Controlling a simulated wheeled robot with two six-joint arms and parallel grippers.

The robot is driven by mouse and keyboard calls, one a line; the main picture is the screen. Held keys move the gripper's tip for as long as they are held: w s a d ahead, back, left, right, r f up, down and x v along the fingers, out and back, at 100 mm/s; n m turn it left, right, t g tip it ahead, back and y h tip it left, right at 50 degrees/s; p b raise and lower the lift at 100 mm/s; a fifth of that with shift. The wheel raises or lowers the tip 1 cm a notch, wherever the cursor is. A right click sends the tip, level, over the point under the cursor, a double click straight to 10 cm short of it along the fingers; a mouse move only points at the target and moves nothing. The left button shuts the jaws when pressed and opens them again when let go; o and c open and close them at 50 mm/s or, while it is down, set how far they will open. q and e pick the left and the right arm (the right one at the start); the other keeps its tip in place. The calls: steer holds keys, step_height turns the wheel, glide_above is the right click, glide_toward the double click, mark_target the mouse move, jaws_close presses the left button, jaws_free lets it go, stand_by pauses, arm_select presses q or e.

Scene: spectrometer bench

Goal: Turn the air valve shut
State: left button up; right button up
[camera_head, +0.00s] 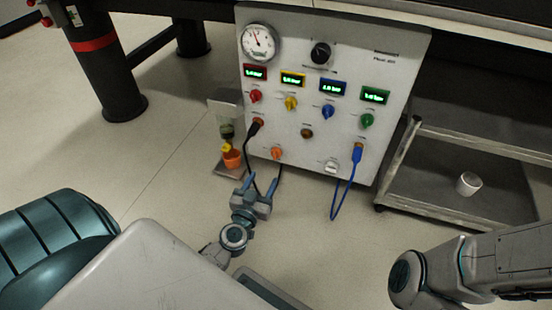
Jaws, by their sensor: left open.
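A light grey control panel (395,75) stands ahead. It has a row of valve knobs: red (255,96), yellow (290,103), blue (327,111) and green (366,120). Each has a lit display above it. The small labels are too blurred to read, so I cannot tell which knob is the air valve. My left gripper (261,187) is open, with its fingers pointing up towards the panel. It appears below the panel's lower edge, apart from the knobs. My right arm shows at the lower right, but its gripper is out of view.
The panel also carries a round gauge (259,43), a black dial (320,53) and an orange knob (276,153). A blue cable (346,190) and a black cable (249,150) hang from it. A white cup (468,184) stands on a low shelf (425,185) at right.

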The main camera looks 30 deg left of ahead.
mark_target(274, 156)
arm_select(q)
steer(key=b+x, duration=0.2)
steer(key=x, duration=0.8)
steer(key=shift+w+a+r, duration=0.1)
steer(key=shift+c, duration=0.4)
steer(key=c, duration=0.9)
